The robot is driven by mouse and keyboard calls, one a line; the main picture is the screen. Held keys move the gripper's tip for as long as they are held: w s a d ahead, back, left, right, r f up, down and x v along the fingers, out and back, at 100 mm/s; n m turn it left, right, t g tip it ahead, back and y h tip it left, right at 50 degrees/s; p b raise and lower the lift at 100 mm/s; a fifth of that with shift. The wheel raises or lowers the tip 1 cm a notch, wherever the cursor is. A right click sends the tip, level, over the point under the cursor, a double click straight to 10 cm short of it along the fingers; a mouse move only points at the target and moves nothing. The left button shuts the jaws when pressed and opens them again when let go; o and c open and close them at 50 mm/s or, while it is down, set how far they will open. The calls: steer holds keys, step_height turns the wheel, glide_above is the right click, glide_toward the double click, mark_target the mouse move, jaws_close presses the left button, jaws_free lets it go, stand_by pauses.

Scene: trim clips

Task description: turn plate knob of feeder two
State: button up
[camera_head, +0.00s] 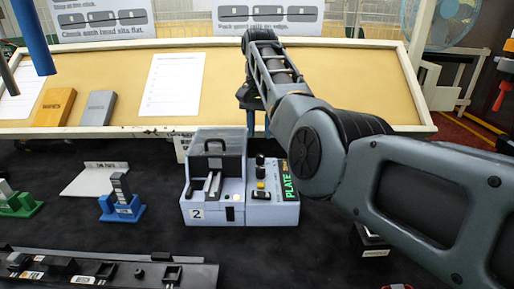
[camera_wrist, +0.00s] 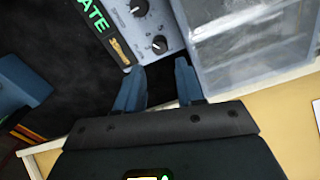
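Feeder two (camera_head: 198,213), a pale grey-blue box marked 2 with a clear hood, stands on the dark table. Its right side has a control panel (camera_head: 262,212) with small dark knobs and a green PLATE label (camera_head: 289,188). In the wrist view two black knobs with white marks show, an upper one (camera_wrist: 138,8) and a lower one (camera_wrist: 159,44), beside the PLATE label (camera_wrist: 97,17). My gripper (camera_wrist: 160,68) is open and empty, its blue fingertips apart just short of the lower knob. In the head view my arm hides much of the gripper.
The clear hood (camera_wrist: 245,40) is close to the right finger in the wrist view. A tilted tan board (camera_head: 225,75) with a pale rim rises behind the feeder. A blue stand (camera_head: 123,210) and a dark rail (camera_head: 60,270) are left and front. Dark table between is clear.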

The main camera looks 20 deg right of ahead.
mark_target(260, 155)
steer(key=shift+s+f+p, duration=0.1)
steer(key=shift+f+p, duration=0.35)
steer(key=shift+f, duration=3.4)
jaws_close()
